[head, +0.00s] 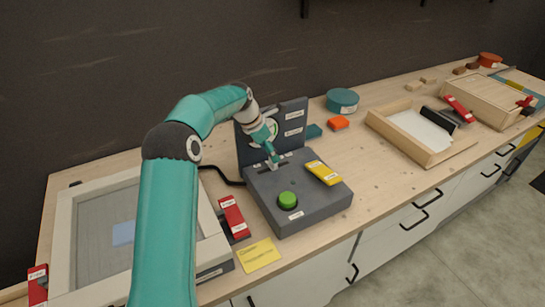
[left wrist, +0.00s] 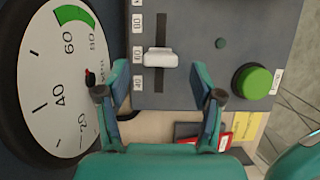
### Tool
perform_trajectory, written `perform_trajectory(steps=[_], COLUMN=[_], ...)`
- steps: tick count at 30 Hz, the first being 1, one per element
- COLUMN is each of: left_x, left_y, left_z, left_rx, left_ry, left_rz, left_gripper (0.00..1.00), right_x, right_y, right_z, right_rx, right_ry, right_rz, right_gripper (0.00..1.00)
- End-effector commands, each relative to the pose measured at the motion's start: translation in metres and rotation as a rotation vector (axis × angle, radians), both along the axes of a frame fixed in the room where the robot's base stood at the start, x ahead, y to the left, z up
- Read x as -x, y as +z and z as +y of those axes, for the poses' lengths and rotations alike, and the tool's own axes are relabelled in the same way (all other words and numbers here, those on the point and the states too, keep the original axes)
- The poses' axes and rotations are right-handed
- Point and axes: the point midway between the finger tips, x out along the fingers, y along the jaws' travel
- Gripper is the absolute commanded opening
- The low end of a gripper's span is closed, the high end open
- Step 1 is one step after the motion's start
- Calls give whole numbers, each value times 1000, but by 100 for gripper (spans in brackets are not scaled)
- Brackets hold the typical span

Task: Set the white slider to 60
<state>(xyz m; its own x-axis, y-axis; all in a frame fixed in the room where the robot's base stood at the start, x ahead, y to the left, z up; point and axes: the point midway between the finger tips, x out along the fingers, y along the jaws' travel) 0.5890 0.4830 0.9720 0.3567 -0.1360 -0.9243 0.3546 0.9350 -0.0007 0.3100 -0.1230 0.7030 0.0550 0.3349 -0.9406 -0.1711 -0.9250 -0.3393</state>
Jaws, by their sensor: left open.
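In the head view the left gripper (head: 272,160) is over the box's back part and hides the slider. My right gripper is not in view.
The box also carries a green button (head: 288,200) and a yellow block (head: 323,173). A framed grey panel (head: 62,245) is further left.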

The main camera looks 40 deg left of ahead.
Motion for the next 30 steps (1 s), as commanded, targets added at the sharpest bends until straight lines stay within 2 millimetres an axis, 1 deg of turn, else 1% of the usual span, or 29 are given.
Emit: perform_trajectory(steps=[1, 6, 9, 12, 17, 30], left_x=[3, 15, 21, 24, 27, 27], left_y=[12, 42, 56, 65, 71, 71], left_z=[2, 6, 8, 9, 10, 10], left_rx=[-2, -1, -1, -1, 0, 1], left_ry=[0, 0, 0, -1, -1, 0], left_rz=[-4, -3, -3, 0, 1, 1], left_gripper=[67, 67, 67, 67, 67, 67], right_x=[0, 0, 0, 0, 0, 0], right_y=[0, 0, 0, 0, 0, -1], right_z=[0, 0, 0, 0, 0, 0], right_rx=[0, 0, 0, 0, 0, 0], right_ry=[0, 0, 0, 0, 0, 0], right_rz=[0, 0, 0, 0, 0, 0], right_gripper=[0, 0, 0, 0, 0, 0])
